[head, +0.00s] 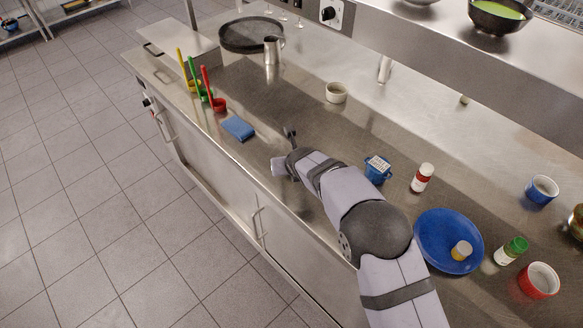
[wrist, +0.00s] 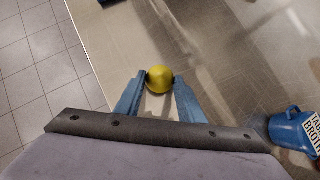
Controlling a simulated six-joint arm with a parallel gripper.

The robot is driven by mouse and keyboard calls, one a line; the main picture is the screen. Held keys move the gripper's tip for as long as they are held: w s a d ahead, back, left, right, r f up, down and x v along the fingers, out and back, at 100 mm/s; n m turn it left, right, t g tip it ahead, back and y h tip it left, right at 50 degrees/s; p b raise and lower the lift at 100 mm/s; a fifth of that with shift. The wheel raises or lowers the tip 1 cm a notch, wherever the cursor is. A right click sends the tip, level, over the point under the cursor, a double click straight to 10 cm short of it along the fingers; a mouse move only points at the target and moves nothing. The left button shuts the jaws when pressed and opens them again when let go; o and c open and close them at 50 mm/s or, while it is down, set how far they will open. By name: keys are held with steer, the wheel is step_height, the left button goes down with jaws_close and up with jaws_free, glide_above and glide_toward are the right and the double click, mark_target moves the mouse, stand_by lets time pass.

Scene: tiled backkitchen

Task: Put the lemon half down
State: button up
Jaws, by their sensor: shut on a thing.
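The yellow lemon half (wrist: 160,79) is between the two blue fingertips of my gripper (wrist: 160,81) in the wrist view, its rounded yellow side showing. The gripper is shut on it. Steel counter shows beneath and around it, near the counter's front edge; I cannot tell whether the lemon half touches the counter. In the head view my gripper (head: 291,134) is over the front part of the counter (head: 310,127), right of a blue sponge (head: 238,128). The lemon half is hidden there by my arm.
A blue tub with a label (head: 377,171) and a red-and-white bottle (head: 422,178) stand to the right. A blue plate (head: 435,225) holds a small yellow-and-white thing (head: 461,250). Colored spoons (head: 208,90) are at left. Counter around the gripper is clear.

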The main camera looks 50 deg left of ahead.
steer(key=shift+f, duration=0.9)
steer(key=shift+f, duration=0.15)
steer(key=o, duration=1.1)
steer(key=shift+r, duration=0.2)
steer(key=shift+s+d+r, duration=0.25)
steer(key=shift+d+r, duration=0.05)
steer(key=shift+r, duration=0.2)
steer(key=b+v, duration=0.2)
steer(key=v, duration=0.8)
steer(key=shift+s+d+r, duration=0.15)
steer(key=shift+d+r, duration=0.05)
